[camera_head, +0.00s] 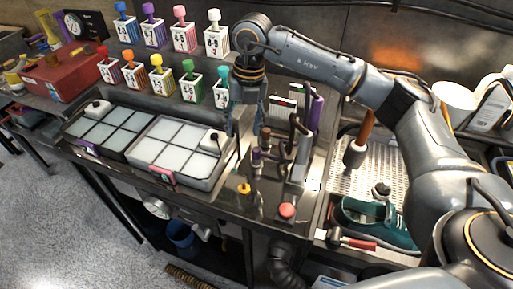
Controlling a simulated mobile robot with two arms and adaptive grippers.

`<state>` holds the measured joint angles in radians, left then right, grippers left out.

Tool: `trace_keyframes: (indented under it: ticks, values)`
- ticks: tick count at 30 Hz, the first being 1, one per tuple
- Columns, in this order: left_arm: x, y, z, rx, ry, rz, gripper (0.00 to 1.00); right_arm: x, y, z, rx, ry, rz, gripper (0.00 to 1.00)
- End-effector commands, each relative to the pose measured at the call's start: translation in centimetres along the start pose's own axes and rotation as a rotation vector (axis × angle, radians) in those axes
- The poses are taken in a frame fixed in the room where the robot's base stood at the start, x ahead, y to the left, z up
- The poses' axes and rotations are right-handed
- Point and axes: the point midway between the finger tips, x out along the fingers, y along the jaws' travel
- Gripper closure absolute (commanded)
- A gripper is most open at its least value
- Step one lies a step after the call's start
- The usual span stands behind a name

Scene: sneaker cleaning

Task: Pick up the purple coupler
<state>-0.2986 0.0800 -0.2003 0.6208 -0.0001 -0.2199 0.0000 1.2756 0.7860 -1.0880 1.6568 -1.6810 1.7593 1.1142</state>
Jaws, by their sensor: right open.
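My right gripper (245,132) hangs pointing down over the middle of the steel counter, its two fingers apart with nothing seen between them. Just right of its fingertips is a small cluster of fittings on a stand. A small dark purple piece (256,157) shows there, and it may be the purple coupler, but it is too small to be sure. A larger flat purple part (316,108) stands upright farther right, behind the stand. I cannot tell whether the fingers touch the fittings. My left gripper is not in view.
Trays with light pads (172,148) lie left of the gripper. Several white blocks with coloured tops (184,38) stand behind. A red button (287,211) and a yellow knob (244,188) are in front. A teal sneaker (372,226) lies in the sink at right.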

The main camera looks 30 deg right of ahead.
Motion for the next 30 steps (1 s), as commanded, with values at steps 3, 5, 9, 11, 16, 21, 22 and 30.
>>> trace_keyframes:
  ticks: [3,5,9,11,16,21,22,30]
  values:
    - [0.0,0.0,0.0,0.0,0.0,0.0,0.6,-1.4,-2.7,1.0,0.061,-0.029,-0.099,0.48]
    - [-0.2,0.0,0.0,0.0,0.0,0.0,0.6,-1.3,-3.3,1.2,0.073,-0.033,-0.119,0.48]
    - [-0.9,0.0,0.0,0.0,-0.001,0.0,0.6,0.7,-3.7,1.2,0.075,-0.029,-0.126,0.48]
    - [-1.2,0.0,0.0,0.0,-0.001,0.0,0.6,1.9,-3.8,1.2,0.074,-0.028,-0.125,0.48]
    - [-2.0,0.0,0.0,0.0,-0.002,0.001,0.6,5.1,-4.1,1.3,0.072,-0.03,-0.122,0.48]
    - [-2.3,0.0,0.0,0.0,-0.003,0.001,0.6,6.7,-4.2,1.3,0.07,-0.032,-0.12,0.48]
    - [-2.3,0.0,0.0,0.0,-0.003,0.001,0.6,6.8,-4.3,1.3,0.07,-0.032,-0.12,0.48]
    - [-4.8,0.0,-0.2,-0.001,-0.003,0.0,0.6,10.0,-4.8,0.8,0.07,-0.028,-0.12,0.48]
